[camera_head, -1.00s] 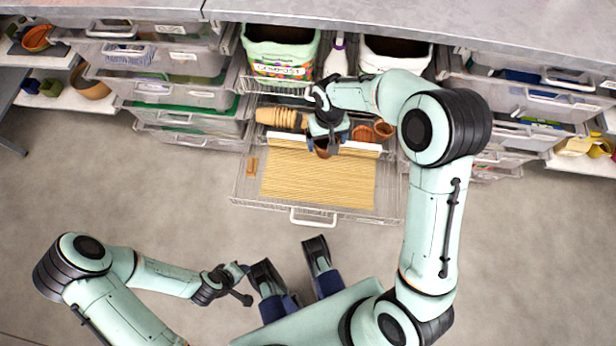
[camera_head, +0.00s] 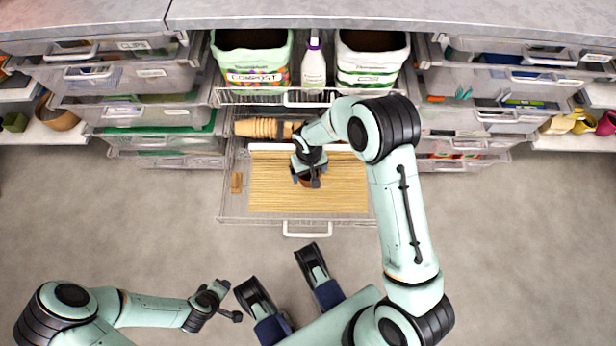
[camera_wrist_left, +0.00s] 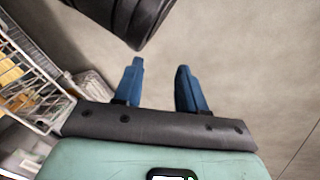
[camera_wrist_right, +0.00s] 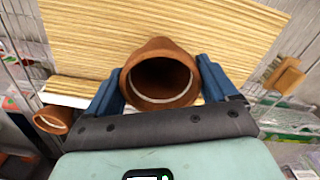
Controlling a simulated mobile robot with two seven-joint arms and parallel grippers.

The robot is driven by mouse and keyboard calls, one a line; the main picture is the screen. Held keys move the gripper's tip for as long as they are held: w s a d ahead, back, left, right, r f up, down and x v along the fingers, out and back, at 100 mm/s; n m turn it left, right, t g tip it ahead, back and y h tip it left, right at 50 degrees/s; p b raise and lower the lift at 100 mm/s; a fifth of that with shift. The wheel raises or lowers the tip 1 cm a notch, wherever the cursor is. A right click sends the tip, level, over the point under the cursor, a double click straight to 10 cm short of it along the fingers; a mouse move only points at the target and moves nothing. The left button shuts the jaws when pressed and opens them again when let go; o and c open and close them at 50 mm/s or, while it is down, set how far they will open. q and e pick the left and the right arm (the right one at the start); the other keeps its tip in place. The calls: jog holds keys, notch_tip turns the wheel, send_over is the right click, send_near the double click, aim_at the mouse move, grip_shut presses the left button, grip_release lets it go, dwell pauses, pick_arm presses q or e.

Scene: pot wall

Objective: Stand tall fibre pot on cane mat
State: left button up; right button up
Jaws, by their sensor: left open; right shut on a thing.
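The cane mat (camera_head: 270,190) is a tan ribbed sheet lying in the open wire drawer. My right gripper (camera_head: 308,178) is over the mat's right part in the head view. In the right wrist view it (camera_wrist_right: 163,85) is shut on a brown pot (camera_wrist_right: 160,78), whose open round mouth faces the camera, with a pale ring inside. The mat (camera_wrist_right: 170,28) shows behind the pot. Whether the pot's base touches the mat cannot be told. My left gripper (camera_wrist_left: 158,88) is open and empty, well away from the drawer; in the head view it is low at left (camera_head: 225,300).
A stack of tan pots (camera_head: 262,128) lies behind a white divider at the drawer's back. Another brown pot (camera_wrist_right: 55,118) is beside the divider. Compost bags (camera_head: 252,60) and a spray bottle (camera_head: 314,65) stand behind.

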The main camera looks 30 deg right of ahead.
aim_at(309, 178)
notch_tip(309, 178, down, 4)
jog(key=shift+r+b, duration=0.2)
jog(key=shift+b, duration=0.35)
pick_arm(q)
jog(key=shift+s+a+f+g, duration=0.15)
jog(key=shift+s+f+g, duration=0.25)
jog(key=shift+s+f, duration=0.8)
pick_arm(e)
jog(key=shift+f, duration=0.3)
pick_arm(q)
jog(key=shift+s, duration=0.1)
pick_arm(e)
jog(key=shift+f, duration=0.1)
jog(key=shift+f, duration=0.1)
jog(key=o, duration=0.8)
pick_arm(q)
jog(key=shift+s, duration=0.1)
